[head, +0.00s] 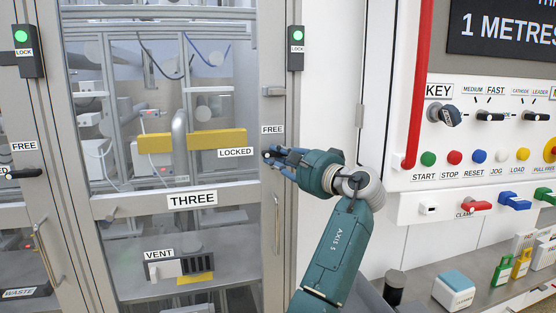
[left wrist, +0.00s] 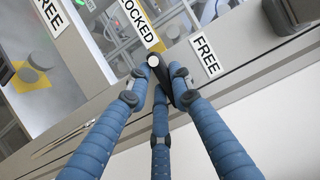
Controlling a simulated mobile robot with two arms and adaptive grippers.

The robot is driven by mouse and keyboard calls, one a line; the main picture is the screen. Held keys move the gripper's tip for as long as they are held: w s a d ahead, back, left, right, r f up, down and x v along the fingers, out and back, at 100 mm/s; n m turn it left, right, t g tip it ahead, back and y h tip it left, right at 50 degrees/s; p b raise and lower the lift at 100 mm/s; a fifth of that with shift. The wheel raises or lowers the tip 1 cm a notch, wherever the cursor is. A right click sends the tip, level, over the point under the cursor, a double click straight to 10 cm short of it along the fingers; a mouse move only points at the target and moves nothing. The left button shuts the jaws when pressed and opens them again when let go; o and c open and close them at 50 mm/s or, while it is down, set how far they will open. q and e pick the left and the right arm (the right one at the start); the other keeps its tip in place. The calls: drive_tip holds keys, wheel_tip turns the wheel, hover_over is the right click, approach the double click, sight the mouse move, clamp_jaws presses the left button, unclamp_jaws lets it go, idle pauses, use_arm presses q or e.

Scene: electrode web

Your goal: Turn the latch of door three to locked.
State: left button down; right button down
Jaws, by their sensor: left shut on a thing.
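Door three (head: 98,207) is a grey-framed glass door marked THREE and stands closed as far as I can see. Its latch (head: 267,154) is a small black lever on the right frame post. The FREE label (head: 272,129) is above it and the LOCKED label (head: 235,153) is to its left. In the left wrist view the latch (left wrist: 154,61) has a pale round end that lies close to the LOCKED label (left wrist: 140,22), away from the FREE label (left wrist: 206,55). My left gripper (head: 276,160) is shut around the latch, its blue fingers partly hiding it. My right gripper is not in view.
A vertical door handle (head: 277,222) is below the latch. A green LOCK lamp (head: 297,48) is above it. To the right are a control panel (head: 470,170) with buttons, a red pipe (head: 420,80) and a shelf (head: 420,283) with small blocks.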

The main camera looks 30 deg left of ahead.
use_arm(q)
drive_tip(key=shift+s+r+n, duration=0.1)
drive_tip(key=shift+n, duration=0.2)
drive_tip(key=c, duration=1.6)
unclamp_jaws()
drive_tip(key=shift+o, duration=0.2)
drive_tip(key=shift+s+a, duration=0.1)
drive_tip(key=shift+s, duration=0.05)
drive_tip(key=v, duration=1.2)
drive_tip(key=shift+r, duration=0.2)
